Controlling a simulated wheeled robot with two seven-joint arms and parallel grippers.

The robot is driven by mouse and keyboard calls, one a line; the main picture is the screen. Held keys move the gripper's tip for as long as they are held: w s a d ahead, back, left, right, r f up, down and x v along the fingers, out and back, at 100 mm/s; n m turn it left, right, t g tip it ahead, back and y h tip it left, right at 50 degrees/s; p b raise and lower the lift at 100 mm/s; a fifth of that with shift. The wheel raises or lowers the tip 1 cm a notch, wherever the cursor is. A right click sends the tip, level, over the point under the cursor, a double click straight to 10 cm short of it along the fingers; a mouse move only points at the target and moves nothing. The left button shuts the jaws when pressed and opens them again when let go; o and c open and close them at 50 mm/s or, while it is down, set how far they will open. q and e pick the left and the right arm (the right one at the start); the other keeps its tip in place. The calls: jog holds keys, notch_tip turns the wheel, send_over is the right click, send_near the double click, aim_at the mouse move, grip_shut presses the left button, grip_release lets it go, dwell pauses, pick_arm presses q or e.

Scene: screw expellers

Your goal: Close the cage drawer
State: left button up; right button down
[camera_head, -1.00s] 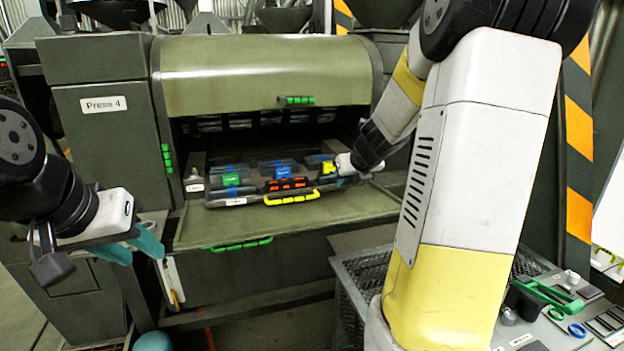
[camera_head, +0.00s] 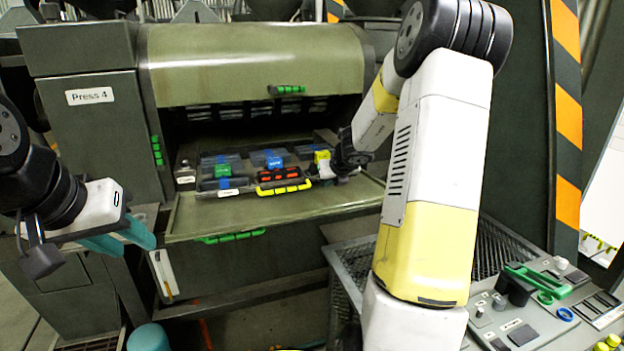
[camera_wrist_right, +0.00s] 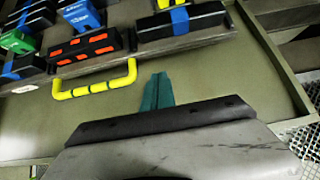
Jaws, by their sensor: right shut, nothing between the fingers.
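The cage drawer (camera_head: 228,193) is a dark tray in the mouth of the green press, pulled partly out over a flat ledge. Its yellow handle (camera_head: 284,188) is at the front; it also shows at the left in the wrist view (camera_wrist_right: 95,87). Blocks with green, blue, red and yellow parts sit in it. My right gripper (camera_wrist_right: 160,92) is shut and empty, with teal fingers just right of the yellow handle and apart from it in the picture. In the head view its fingertips are hard to make out near the drawer's right end. My left gripper (camera_head: 122,238) hangs at the left, away from the drawer; its finger gap is unclear.
The press's curved hood (camera_head: 255,65) overhangs the drawer. A mesh-sided cart and a control panel (camera_head: 540,320) with a green lever stand at right. The ledge's front left is clear.

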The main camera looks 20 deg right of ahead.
jog(key=shift+w+a+r, duration=0.1)
jog(key=shift+w+a, duration=0.05)
jog(key=shift+w, duration=1.75)
jog(key=shift+w, duration=0.1)
